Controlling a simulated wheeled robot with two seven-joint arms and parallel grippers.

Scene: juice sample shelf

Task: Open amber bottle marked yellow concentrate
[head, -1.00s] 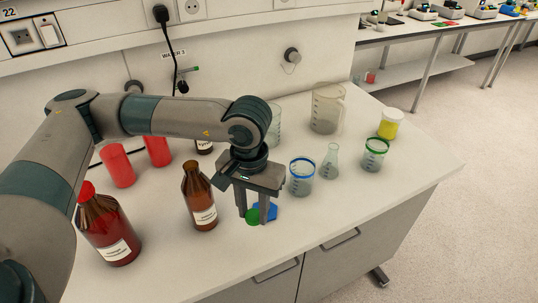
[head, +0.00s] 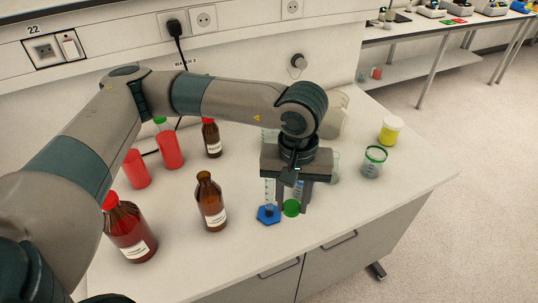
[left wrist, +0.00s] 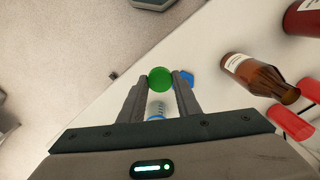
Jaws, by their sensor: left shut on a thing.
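My left gripper (head: 292,208) is shut on a green cap (head: 291,208), held low at the worktop just right of the blue hexagonal base. The cap also shows between the fingertips in the left wrist view (left wrist: 160,78). An amber bottle (head: 210,206) with an open neck and no cap stands upright left of the gripper, apart from it. A larger amber bottle (head: 128,230) with a red cap stands at front left. A smaller red-capped amber bottle (head: 212,140) stands behind. The labels are too small to read. My right gripper is not in view.
A blue hexagonal base (head: 267,215) is close left of the cap. A green-rimmed beaker (head: 373,163) and a yellow jar (head: 390,130) stand at right. Red cylinders (head: 135,168) stand at left. Glassware behind the gripper is partly hidden. The front worktop is clear.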

